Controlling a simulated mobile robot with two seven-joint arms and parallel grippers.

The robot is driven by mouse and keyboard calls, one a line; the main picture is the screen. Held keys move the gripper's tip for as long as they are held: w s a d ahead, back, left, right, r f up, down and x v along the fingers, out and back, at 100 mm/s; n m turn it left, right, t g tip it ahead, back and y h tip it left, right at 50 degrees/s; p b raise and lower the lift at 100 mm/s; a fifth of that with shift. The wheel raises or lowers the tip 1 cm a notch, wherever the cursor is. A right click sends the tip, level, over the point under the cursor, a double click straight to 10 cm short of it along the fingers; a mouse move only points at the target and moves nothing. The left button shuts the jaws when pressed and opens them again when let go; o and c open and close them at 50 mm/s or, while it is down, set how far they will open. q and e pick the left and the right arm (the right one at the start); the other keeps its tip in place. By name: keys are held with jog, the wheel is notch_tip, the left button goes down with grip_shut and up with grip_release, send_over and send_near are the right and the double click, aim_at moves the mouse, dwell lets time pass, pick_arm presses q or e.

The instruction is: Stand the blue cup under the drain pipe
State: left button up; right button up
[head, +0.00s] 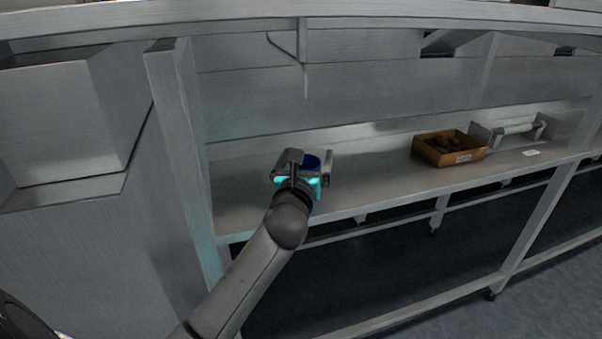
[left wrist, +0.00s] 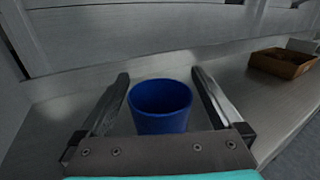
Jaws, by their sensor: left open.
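The blue cup (head: 312,162) is upright over the lower steel shelf, and it also shows in the left wrist view (left wrist: 161,103). My left gripper (head: 311,157) is open, with one finger on each side of the cup. In the left wrist view a gap shows between the cup and each finger. The cup's base is hidden behind the gripper. The thin drain pipe (head: 303,45) hangs from the upper part of the bench, with a fine line below its end. In the head view the cup appears below the pipe; their depth match is unclear. My right gripper is not in view.
A brown box (head: 462,158) with dark dates stands on the shelf (head: 375,178) to the right, by a white roller (head: 516,126). A steel post (head: 183,150) rises to the left of the gripper. The shelf between cup and box is clear.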

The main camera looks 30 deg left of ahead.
pick_arm(q)
jog(key=p+v, duration=0.3)
jog(key=v, duration=0.8)
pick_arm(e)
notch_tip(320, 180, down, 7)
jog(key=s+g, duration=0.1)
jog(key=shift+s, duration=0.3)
